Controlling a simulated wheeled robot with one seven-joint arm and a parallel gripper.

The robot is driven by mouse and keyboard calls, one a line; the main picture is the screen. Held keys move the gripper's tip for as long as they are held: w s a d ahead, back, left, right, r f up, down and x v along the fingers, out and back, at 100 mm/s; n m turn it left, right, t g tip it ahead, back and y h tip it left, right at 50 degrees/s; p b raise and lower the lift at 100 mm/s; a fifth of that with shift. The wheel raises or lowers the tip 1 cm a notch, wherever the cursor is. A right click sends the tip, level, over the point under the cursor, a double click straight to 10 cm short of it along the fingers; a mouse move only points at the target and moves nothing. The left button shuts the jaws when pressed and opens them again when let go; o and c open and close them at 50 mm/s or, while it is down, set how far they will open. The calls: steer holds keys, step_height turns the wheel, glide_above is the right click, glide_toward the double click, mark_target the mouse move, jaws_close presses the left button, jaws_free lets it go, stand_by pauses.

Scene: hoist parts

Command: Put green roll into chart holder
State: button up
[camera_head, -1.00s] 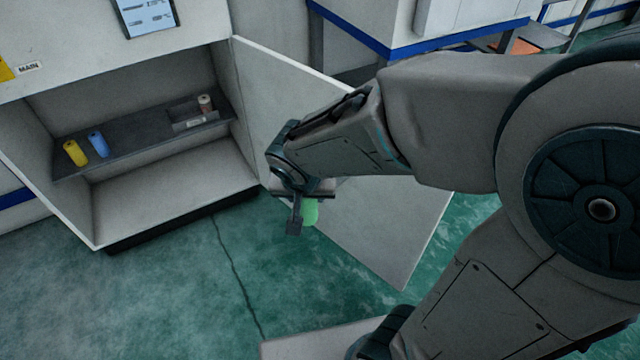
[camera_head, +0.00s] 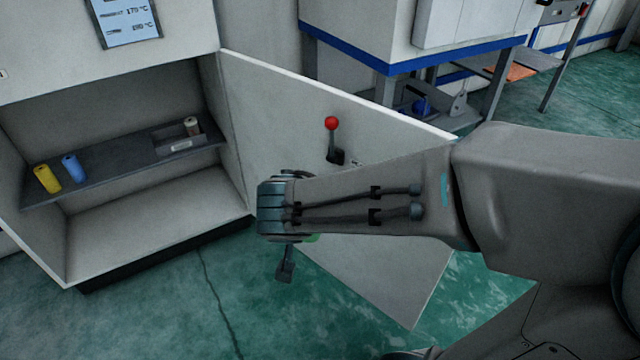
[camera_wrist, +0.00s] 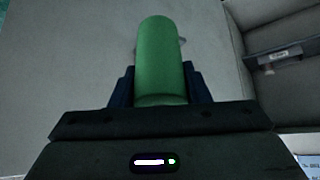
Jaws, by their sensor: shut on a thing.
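The green roll (camera_wrist: 160,58) is upright between the two dark fingers of my gripper (camera_wrist: 160,82) in the wrist view, and the gripper is shut on it. In the head view only a sliver of the green roll (camera_head: 312,239) shows under my wrist, and one finger of my gripper (camera_head: 286,264) hangs below. A small grey labelled holder (camera_head: 182,145) sits on the cabinet shelf at its right end; it looks like the chart holder. It also shows at the upper right of the wrist view (camera_wrist: 280,56). My gripper is outside the cabinet, in front of the open door.
The open cabinet door (camera_head: 385,270) has a red-knobbed lever (camera_head: 332,125). Space above the shelf's middle is free.

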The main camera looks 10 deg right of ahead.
steer(key=w+d+p, duration=0.1)
steer(key=w+d, duration=0.2)
steer(key=w, duration=0.5)
steer(key=w+d+p, duration=0.1)
steer(key=w+d, duration=0.2)
steer(key=w, duration=0.4)
steer(key=shift+g, duration=0.3)
steer(key=f, duration=0.1)
steer(key=w+f, duration=0.1)
steer(key=f, duration=0.1)
steer(key=w+f, duration=0.1)
steer(key=f, duration=0.1)
steer(key=shift+w+d+f, duration=0.1)
steer(key=shift+d+f, duration=0.05)
steer(key=shift+d, duration=0.1)
steer(key=shift+w+g+p, duration=0.1)
steer(key=shift+g+p, duration=0.2)
steer(key=shift+w+d+f+g+y+p, duration=0.1)
steer(key=shift+w+f+g+y+p, duration=0.4)
steer(key=shift+f+g, duration=0.4)
